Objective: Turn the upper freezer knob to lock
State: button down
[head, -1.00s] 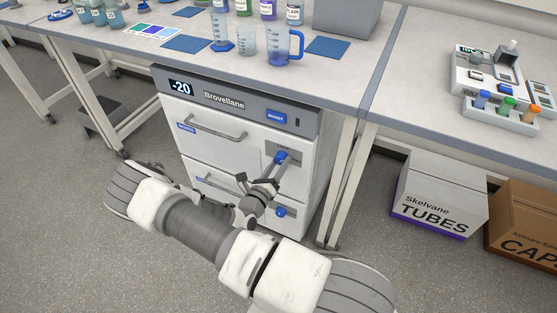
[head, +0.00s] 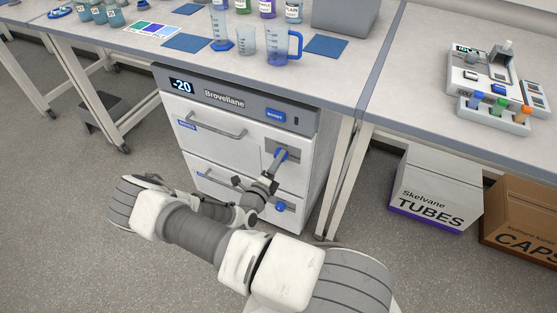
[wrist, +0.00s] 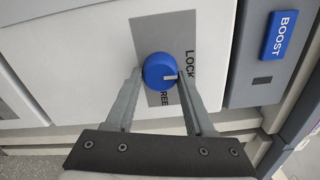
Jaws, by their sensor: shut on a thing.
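The freezer (head: 232,130) stands under the bench with its drawers closed. Its upper blue knob (head: 281,154) is on a grey plate at the right of the upper drawer. The other label, partly hidden, reads "REE" below the knob. My gripper (wrist: 160,78) is shut on the upper knob; it also shows in the head view (head: 277,164).
A lower blue knob (head: 280,207) is just below my gripper. The blue BOOST button (head: 275,115) is on the panel above. A bench leg (head: 339,180) stands at the freezer's right, with boxes (head: 435,190) beyond. Drawer handles (head: 215,127) stick out at left.

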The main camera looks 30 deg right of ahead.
jog(key=shift+n, duration=0.3)
jog(key=shift+c, duration=1.3)
grip_release()
jog(key=p+v, duration=0.2)
jog(key=v, duration=1.5)
jog(key=shift+s+a, duration=0.15)
